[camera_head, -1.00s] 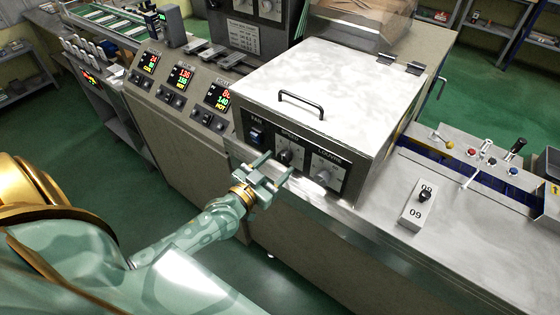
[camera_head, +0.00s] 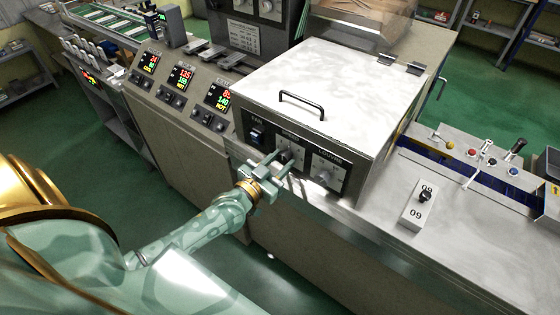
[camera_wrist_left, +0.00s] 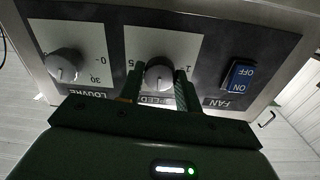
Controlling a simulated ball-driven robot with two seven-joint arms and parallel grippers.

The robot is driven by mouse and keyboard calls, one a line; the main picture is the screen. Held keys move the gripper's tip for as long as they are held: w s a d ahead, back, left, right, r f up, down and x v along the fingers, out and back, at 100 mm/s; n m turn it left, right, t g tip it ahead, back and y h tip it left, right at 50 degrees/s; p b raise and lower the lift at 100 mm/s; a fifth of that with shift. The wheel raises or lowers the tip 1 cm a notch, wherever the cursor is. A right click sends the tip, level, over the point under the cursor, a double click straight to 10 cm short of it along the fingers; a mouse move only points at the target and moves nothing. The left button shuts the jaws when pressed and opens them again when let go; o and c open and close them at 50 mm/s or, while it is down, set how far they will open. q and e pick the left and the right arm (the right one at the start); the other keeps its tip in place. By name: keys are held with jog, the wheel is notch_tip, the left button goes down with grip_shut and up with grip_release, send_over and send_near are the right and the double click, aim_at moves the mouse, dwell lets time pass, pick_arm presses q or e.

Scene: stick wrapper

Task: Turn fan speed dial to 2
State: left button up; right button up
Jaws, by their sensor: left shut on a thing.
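The fan speed dial is a grey round knob (camera_wrist_left: 158,72) on a white plate marked SPEED, in the middle of the dark control panel (camera_wrist_left: 108,36). In the left wrist view the plate appears upside down, with a 5 and a 1 beside the knob. My left gripper (camera_wrist_left: 160,88) has its two fingers on either side of the knob and is shut on it. In the head view the left gripper (camera_head: 279,165) reaches the panel front and partly hides the dial. I cannot read where the dial points. My right gripper is not in view.
A blue FAN switch (camera_wrist_left: 238,76) and a LOUVRE knob (camera_wrist_left: 63,66) flank the dial. Above the panel is a pale lid (camera_head: 325,75) with a black handle (camera_head: 301,99). A steel counter (camera_head: 455,240) with a small dial block (camera_head: 414,214) lies to the right.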

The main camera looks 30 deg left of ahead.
pick_arm(q)
jog(key=shift+r, duration=0.1)
jog(key=n+p, duration=0.1)
jog(key=n, duration=0.3)
jog(key=shift+p, duration=0.35)
jog(key=shift+n+p, duration=0.5)
jog(key=shift+n, duration=1.8)
jog(key=o, duration=1)
jog(key=shift+s, duration=0.1)
jog(key=s+a, duration=0.1)
jog(key=s, duration=1.5)
jog(key=shift+a+f, duration=0.2)
jog(key=shift+a, duration=0.1)
